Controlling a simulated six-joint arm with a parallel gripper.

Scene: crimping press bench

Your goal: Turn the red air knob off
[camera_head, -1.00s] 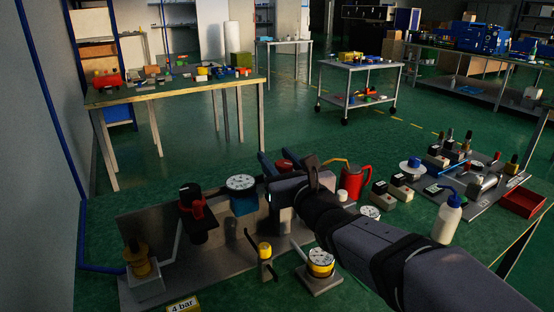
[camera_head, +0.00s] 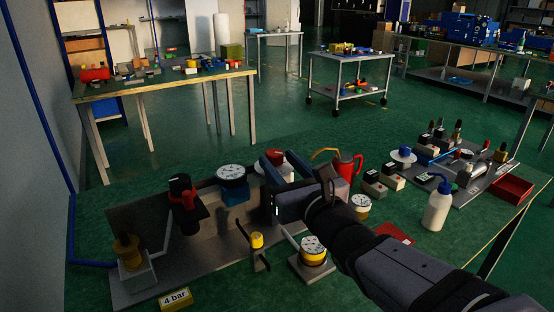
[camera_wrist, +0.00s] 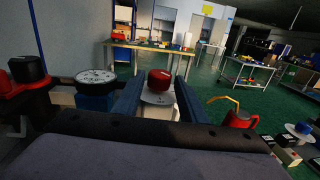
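A round red knob (camera_head: 275,155) sits on a pale round base at the back of the bench. In the wrist view the red knob (camera_wrist: 160,79) shows between my two dark blue fingers, farther out, with a gap to each side. My gripper (camera_head: 275,164) is open and empty, on the near side of the knob, and its fingers partly hide the base in the head view. A second red part, a black-topped fitting with a red handle (camera_head: 184,194), stands on a black block farther left; it also shows at the wrist view's left edge (camera_wrist: 27,72).
A white dial gauge on a blue block (camera_head: 233,177) stands just left of my gripper. A red jug (camera_head: 345,168) stands to the right. A yellow gauge (camera_head: 313,251), a yellow-topped lever (camera_head: 257,241) and a white bottle (camera_head: 438,207) are nearer the front.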

